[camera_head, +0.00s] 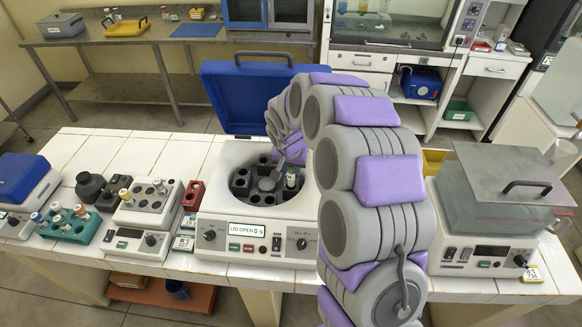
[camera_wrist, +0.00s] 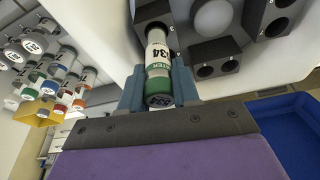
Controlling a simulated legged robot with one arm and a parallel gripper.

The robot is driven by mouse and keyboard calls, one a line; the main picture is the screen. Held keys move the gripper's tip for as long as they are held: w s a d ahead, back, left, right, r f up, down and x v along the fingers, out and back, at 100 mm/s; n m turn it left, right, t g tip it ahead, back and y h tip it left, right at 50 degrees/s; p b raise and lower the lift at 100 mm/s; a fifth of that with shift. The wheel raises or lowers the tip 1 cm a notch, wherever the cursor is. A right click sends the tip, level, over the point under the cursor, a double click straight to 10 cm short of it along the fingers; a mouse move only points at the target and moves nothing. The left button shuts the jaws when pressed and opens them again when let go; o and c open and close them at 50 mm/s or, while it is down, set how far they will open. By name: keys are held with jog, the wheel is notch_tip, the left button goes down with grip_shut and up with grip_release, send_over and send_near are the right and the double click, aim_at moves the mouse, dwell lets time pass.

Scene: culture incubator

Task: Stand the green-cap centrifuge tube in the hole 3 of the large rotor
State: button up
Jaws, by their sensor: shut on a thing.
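My gripper (camera_wrist: 159,88) is shut on the green-cap centrifuge tube (camera_wrist: 158,60), with one finger on each side near the green cap. The tube's white label reads 34. Its far end meets a dark block of the large rotor (camera_wrist: 216,48); I cannot tell how deep it sits in a hole. In the head view the tube (camera_head: 291,179) stands about upright at the right side of the rotor (camera_head: 240,182), inside the open centrifuge (camera_head: 213,208). The hole numbers are too small to read in the head view, and my arm hides part of the bowl.
The blue centrifuge lid (camera_head: 245,95) stands open behind the bowl. A white block with holes (camera_head: 150,205), a teal tube rack (camera_head: 68,228) and a small red rack (camera_head: 193,195) are left of the centrifuge. A lidded water bath (camera_head: 500,195) is at the right.

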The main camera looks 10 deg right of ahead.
aim_at(291, 178)
jog(key=shift+f, duration=0.15)
jog(key=shift+f+b, duration=0.4)
jog(key=shift+f, duration=0.35)
jog(key=shift+f, duration=0.2)
jog(key=shift+f+b, duration=0.65)
jog(key=shift+f, duration=0.75)
jog(key=o, duration=1.4)
jog(key=shift+a, duration=0.1)
jog(key=shift+r, duration=0.1)
jog(key=shift+d+r+p, duration=0.2)
jog(key=shift+r+p, duration=0.7)
jog(key=shift+r, duration=1.35)
jog(key=shift+w+p+v, duration=0.15)
jog(key=shift+p+v, duration=0.1)
jog(key=shift+v, duration=0.45)
jog(key=shift+w+p+v, duration=0.15)
jog(key=shift+p+v, duration=0.05)
jog(key=shift+v, duration=0.55)
